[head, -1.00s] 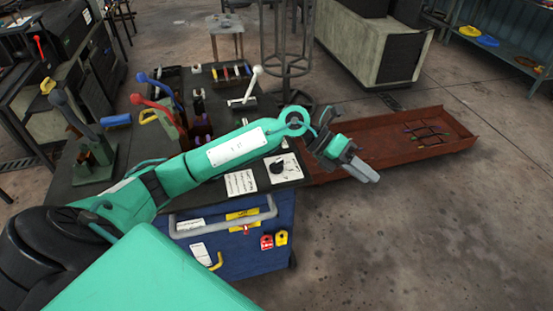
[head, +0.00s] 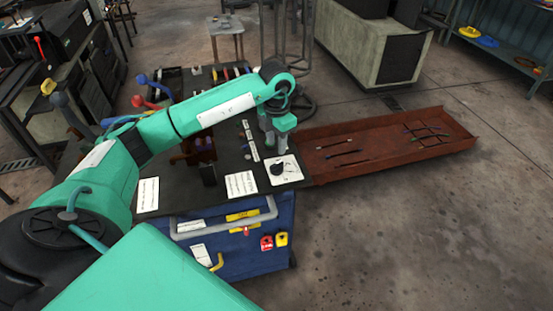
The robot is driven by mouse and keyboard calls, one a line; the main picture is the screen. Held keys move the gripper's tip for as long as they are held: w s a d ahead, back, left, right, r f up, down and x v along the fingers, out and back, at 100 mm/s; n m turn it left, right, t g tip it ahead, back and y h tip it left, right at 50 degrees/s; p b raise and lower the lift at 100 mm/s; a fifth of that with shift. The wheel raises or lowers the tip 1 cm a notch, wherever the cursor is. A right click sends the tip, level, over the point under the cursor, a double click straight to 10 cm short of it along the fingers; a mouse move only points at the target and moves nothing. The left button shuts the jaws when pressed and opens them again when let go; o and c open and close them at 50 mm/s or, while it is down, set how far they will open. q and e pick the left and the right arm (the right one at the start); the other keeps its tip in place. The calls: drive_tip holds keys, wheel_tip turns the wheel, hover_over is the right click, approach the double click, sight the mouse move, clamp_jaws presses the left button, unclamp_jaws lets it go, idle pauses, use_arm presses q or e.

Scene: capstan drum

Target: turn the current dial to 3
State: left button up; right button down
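The current dial (head: 277,169) is a black knob on a white plate (head: 291,172) at the front right corner of the dark bench top. My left gripper (head: 276,148) points down just behind the dial, close to the plate's far edge. Its fingers are small and partly overlapped in this view, so I cannot tell how far apart they are or whether they touch the dial. The numbers on the plate are too small to read. My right gripper is not in the head view.
White label cards (head: 241,184) lie left of the dial. A grey handle bar (head: 224,221) runs along the blue cabinet front (head: 232,256), with red (head: 267,243) and yellow buttons below. A rusty tray (head: 374,143) extends right of the bench. Levers (head: 151,83) stand at back left.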

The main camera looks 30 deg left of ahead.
sight(276, 163)
use_arm(q)
wheel_tip(276, 163, down, 8)
drive_tip(key=shift+r+p, duration=0.1)
drive_tip(key=shift+p, duration=0.3)
drive_tip(key=shift+c, duration=0.5)
clamp_jaws()
